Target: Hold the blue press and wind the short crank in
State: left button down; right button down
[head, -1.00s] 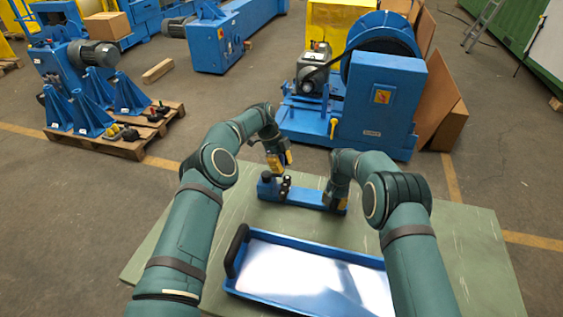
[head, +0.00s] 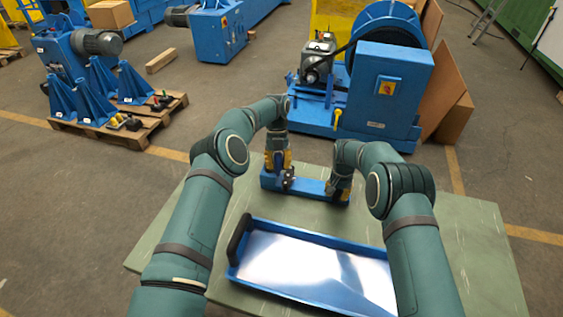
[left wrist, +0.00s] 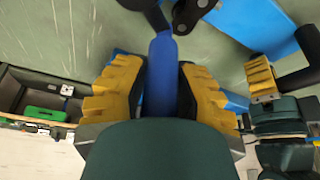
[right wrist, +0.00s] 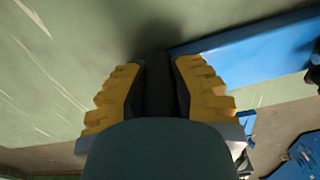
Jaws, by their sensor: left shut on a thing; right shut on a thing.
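The blue press (head: 309,187) is a long low blue body lying on the green table top. My right gripper (right wrist: 158,85) is at the press's right end, its yellow fingers shut on a dark grip there. In the head view, my right gripper (head: 340,190) hides that end. My left gripper (left wrist: 162,85) is at the left end, shut around a blue cylindrical handle, seemingly that of the short crank (left wrist: 162,65), with a dark arm at its end. My left gripper (head: 280,167) hides most of the crank in the head view.
A blue tray (head: 233,270) with a shiny floor and a black handle (head: 239,238) lies in front of the press. The green table (head: 460,225) is bare to the right. A blue machine (head: 385,95) stands behind the table; a loaded pallet (head: 140,133) is at the left.

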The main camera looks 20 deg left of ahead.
pick_arm(q)
jog(key=m, duration=0.2)
jog(key=s+a+m+y, duration=0.2)
jog(key=m, duration=0.1)
jog(key=shift+f+m, duration=0.3)
jog(key=shift+f, duration=0.05)
jog(key=shift+w+a+r, duration=0.25)
jog(key=shift+a+r, duration=0.05)
jog(key=shift+r, duration=0.05)
dwell(0.5)
jog(key=c, duration=0.7)
grip_release()
jog(key=shift+d, duration=0.1)
notch_tip(320, 180, up, 10)
